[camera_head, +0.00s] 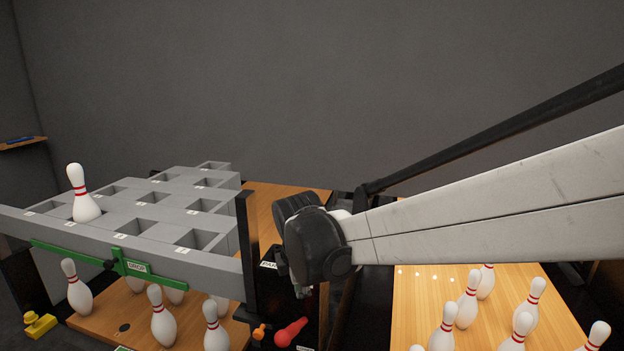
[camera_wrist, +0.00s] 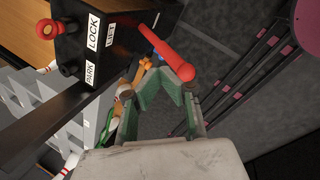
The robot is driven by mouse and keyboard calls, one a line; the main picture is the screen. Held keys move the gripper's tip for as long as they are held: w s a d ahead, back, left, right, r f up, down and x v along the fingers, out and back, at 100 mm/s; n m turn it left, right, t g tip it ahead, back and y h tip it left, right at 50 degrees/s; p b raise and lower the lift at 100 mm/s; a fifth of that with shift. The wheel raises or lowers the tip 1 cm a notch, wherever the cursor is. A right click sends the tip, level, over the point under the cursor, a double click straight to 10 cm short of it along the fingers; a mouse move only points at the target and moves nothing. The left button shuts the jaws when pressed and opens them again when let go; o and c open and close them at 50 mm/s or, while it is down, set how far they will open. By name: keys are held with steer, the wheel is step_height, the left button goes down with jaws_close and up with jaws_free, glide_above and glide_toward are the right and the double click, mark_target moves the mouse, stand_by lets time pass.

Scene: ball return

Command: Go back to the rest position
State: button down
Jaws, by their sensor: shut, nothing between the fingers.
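My gripper shows in the wrist view (camera_wrist: 157,75), with its green-padded fingers shut and empty. A red lever handle (camera_wrist: 165,52) passes close beside the fingertips; I cannot tell whether they touch. The lever comes from a black panel (camera_wrist: 115,35) with labels reading LOCK, LIFT and PARK. In the head view my dark wrist hangs near the middle, above the red handle (camera_head: 291,332), and mostly hides my fingers.
A grey rack (camera_head: 150,210) with square pockets stands left, one pin (camera_head: 80,195) standing in it. A green bar (camera_head: 135,266) crosses its front, with several pins below. More pins stand on the right lane (camera_head: 420,300). Purple-banded dark bars (camera_wrist: 235,75) lie right in the wrist view.

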steer(key=s+d+r+m+t+p, duration=0.1)
steer(key=s+d+r+m, duration=0.4)
steer(key=s+d+m, duration=0.5)
steer(key=s+d+r+m+t+p, duration=0.2)
steer(key=s+d+r+m+p, duration=0.2)
steer(key=s+d+m, duration=0.7)
steer(key=shift+s+d+r+m, duration=0.3)
steer(key=shift+s+d+r, duration=0.25)
steer(key=shift+s+d, duration=0.3)
